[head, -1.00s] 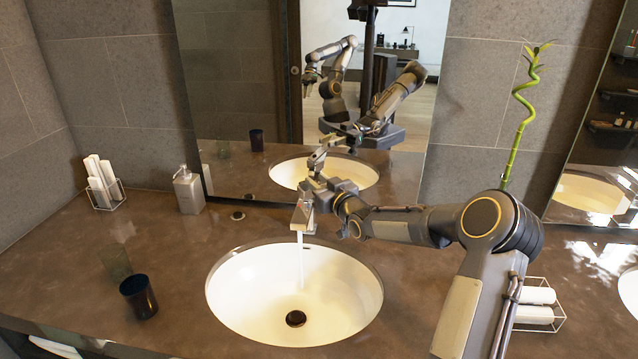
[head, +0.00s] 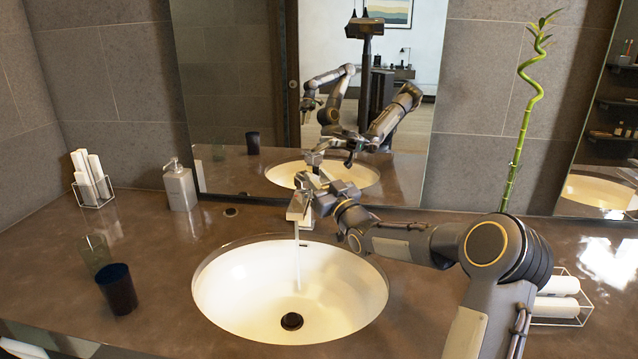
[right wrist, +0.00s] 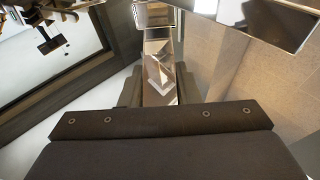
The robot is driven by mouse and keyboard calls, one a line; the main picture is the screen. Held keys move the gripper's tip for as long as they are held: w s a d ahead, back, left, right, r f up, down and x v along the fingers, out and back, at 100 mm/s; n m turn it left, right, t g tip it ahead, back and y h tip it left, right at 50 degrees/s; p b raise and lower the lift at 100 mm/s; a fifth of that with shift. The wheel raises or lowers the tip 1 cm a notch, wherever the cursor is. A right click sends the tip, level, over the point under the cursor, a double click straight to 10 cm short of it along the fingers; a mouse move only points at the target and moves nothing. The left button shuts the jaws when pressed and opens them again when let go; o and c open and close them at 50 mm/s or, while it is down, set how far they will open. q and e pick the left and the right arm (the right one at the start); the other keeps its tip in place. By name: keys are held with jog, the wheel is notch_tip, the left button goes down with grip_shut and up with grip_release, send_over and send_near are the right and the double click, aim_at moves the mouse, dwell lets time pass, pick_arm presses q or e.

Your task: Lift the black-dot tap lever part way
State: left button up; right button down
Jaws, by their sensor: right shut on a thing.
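The chrome tap (head: 299,206) stands behind the white basin (head: 235,290), and water runs from its spout into the basin. My right gripper (head: 322,184) is at the top of the tap, reaching in from the right. It is shut on the tap lever, which is mostly hidden by the fingers in the head view. In the right wrist view the shiny metal lever (right wrist: 160,70) lies between the fingers of the right gripper (right wrist: 159,92). I cannot make out a black dot. My left gripper shows only as a small reflection in the mirror.
A soap dispenser (head: 180,187) and a wire holder with white rolls (head: 91,180) stand at the back left. A dark cup (head: 117,289) and a clear glass (head: 95,253) stand left of the basin. A mirror (head: 235,100) is behind the tap. A wire basket (head: 560,300) is at right.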

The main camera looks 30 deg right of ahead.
jog(key=c, duration=1.1)
grip_release()
jog(key=b+v, duration=0.1)
jog(key=v, duration=0.7)
jog(key=shift+b, duration=0.3)
jog(key=shift+w, duration=0.1)
